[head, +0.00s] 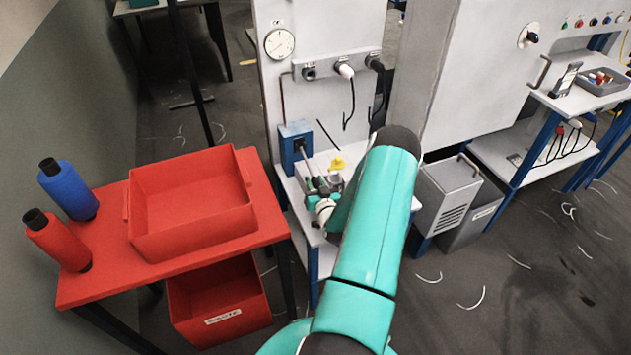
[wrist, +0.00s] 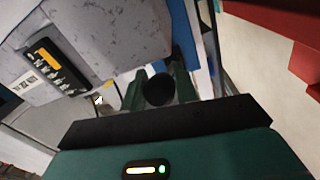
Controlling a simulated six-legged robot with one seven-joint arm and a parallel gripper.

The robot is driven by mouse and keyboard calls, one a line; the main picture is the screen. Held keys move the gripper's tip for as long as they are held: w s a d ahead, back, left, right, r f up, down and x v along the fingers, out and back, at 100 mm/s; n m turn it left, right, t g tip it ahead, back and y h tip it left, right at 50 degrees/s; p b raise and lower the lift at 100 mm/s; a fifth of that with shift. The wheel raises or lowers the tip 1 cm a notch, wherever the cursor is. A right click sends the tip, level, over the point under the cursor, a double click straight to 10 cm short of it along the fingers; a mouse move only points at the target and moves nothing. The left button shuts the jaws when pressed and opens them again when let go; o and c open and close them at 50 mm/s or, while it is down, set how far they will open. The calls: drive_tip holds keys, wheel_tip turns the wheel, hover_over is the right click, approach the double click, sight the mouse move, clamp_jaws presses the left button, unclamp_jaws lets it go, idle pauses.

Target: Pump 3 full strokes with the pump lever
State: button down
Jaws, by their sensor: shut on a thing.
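The pump is a blue box (head: 295,141) on a small shelf by the grey machine panel in the head view. The pump lever (head: 307,161) is a thin rod running from the box down toward my gripper (head: 325,184). In the wrist view a round black knob, the lever's end (wrist: 158,89), sits between the two green fingers of my gripper (wrist: 160,82). The fingers are shut on it from both sides. My arm hides part of the shelf in the head view, and the far side of the knob is hidden.
A round gauge (head: 279,43) and a row of fittings are on the panel above the pump. A yellow item (head: 338,163) lies beside my gripper.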

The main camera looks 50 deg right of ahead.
drive_tip(key=shift+d, duration=0.15)
drive_tip(key=c, duration=1.1)
unclamp_jaws()
drive_tip(key=v, duration=1.4)
